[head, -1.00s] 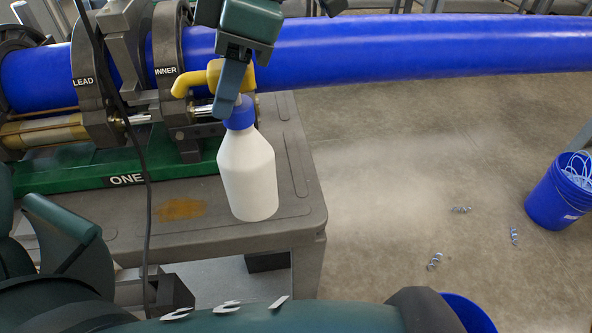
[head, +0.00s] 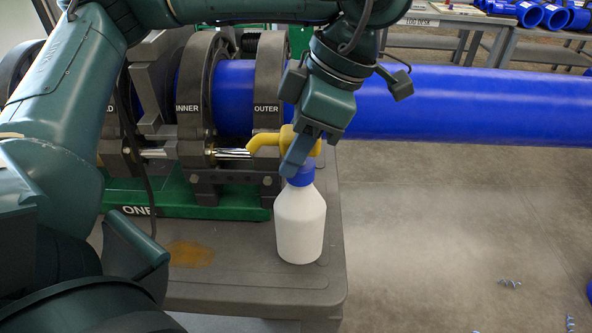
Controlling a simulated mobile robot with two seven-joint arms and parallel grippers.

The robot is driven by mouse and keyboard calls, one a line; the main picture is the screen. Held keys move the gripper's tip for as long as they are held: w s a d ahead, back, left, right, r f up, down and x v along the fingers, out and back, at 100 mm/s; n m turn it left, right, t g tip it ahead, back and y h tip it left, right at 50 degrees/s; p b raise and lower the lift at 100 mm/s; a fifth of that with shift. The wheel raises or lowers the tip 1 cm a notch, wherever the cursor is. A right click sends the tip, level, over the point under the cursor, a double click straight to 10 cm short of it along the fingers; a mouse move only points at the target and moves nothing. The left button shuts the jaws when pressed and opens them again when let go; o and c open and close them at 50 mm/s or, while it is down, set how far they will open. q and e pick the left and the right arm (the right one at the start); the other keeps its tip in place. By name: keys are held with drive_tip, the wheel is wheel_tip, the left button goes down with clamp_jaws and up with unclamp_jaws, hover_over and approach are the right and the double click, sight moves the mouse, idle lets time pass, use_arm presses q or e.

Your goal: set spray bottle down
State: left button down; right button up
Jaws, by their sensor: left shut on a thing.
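The spray bottle (head: 300,225) has a white body, a blue collar and a yellow trigger head. It is upright over the grey cart top (head: 240,280), near the cart's right end. Its base looks at or very close to the surface; I cannot tell if it touches. My left gripper (head: 297,158) comes down from above and is shut on the bottle just below the yellow head, its finger covering part of the collar. My right gripper is not in view.
A green-based clamp machine marked INNER and OUTER (head: 268,115) holds a long blue pipe (head: 450,108) behind the bottle. An orange-brown stain (head: 190,253) lies left of the bottle. Open concrete floor (head: 430,230) with curly shavings (head: 509,283) is at right.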

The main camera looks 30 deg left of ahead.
sight(300, 214)
use_arm(q)
wheel_tip(300, 214, down, 3)
drive_tip(key=shift+f, duration=0.15)
drive_tip(key=shift+f, duration=0.15)
drive_tip(key=c, duration=0.9)
unclamp_jaws()
drive_tip(key=shift+c, duration=0.2)
